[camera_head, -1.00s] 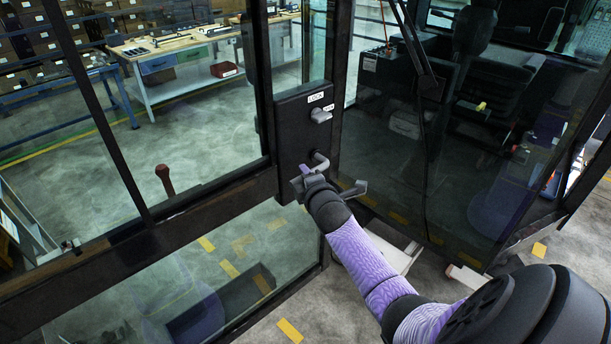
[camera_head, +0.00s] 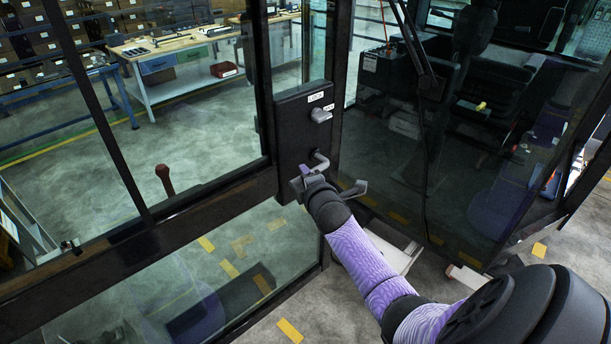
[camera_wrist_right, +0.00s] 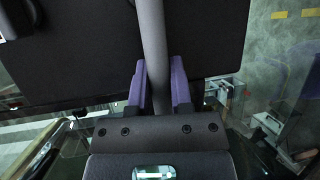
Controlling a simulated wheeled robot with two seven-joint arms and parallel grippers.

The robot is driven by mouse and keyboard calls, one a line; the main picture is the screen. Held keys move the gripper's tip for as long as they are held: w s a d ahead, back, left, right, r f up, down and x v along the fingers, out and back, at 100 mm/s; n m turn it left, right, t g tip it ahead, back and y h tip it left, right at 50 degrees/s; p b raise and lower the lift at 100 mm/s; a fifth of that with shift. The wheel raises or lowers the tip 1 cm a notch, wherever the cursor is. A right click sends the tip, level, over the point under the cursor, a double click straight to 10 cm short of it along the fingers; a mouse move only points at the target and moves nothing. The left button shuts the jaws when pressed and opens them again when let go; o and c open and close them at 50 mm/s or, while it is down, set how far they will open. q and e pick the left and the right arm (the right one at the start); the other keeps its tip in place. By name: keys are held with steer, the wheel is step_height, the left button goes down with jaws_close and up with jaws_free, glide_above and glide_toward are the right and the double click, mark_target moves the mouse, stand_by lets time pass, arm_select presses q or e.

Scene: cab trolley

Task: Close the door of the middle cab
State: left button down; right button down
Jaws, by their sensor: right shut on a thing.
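The cab door (camera_head: 223,199) is a dark-framed glass door filling the left and middle of the head view. Its black lock panel (camera_head: 290,125) carries a white label and a grey knob (camera_head: 321,115). Below the knob is a grey bent bar handle (camera_head: 320,160). My right gripper (camera_head: 306,178) is at this handle, low on the panel. In the right wrist view its purple fingers (camera_wrist_right: 159,85) stand on both sides of the handle bar (camera_wrist_right: 152,35), shut on it. Whether the door's edge touches the cab frame I cannot tell. My left gripper is not in view.
The cab with a dark seat (camera_head: 505,85) is behind glass at the right. A brown-knobbed lever (camera_head: 165,179) shows through the door glass. A workbench (camera_head: 195,45) and shelves stand at the back left. Grey floor with yellow marks lies below.

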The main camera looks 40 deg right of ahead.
steer(key=f+n+b, duration=0.1)
steer(key=b, duration=0.2)
steer(key=shift+f+n+t+h, duration=0.25)
steer(key=shift+n+t+h, duration=0.15)
steer(key=c, duration=0.5)
jaws_free()
steer(key=shift+c, duration=0.2)
steer(key=shift+s, duration=0.1)
steer(key=v, duration=0.9)
steer(key=shift+s+a, duration=0.15)
steer(key=shift+s, duration=0.15)
